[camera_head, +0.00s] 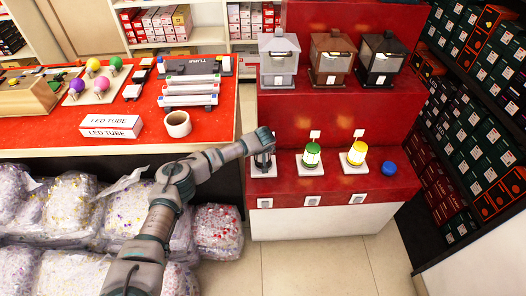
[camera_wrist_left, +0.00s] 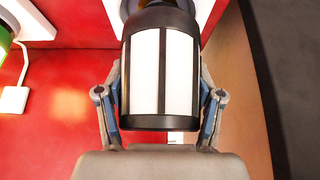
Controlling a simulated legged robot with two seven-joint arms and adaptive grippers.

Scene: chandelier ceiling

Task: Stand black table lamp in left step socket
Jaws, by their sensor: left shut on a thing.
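The black table lamp (camera_wrist_left: 162,70), with white panels in a dark frame, sits between the fingers of my left gripper (camera_wrist_left: 160,105) in the left wrist view. In the head view my left gripper (camera_head: 263,148) is at the left end of the red step, with the dark lamp (camera_head: 263,160) below it. The lamp is over the white left socket plate (camera_head: 264,172). Its lower end is partly hidden, so I cannot tell whether it is fully seated. A white plate edge (camera_wrist_left: 36,20) shows behind the lamp in the wrist view. My right gripper is not in view.
A green lamp (camera_head: 312,155) and a yellow lamp (camera_head: 356,154) stand on plates to the right. A blue cap (camera_head: 389,168) lies beyond them. Several lanterns (camera_head: 332,60) stand on the upper step. A red table (camera_head: 215,125) is at left, with filled bags (camera_head: 70,215) below.

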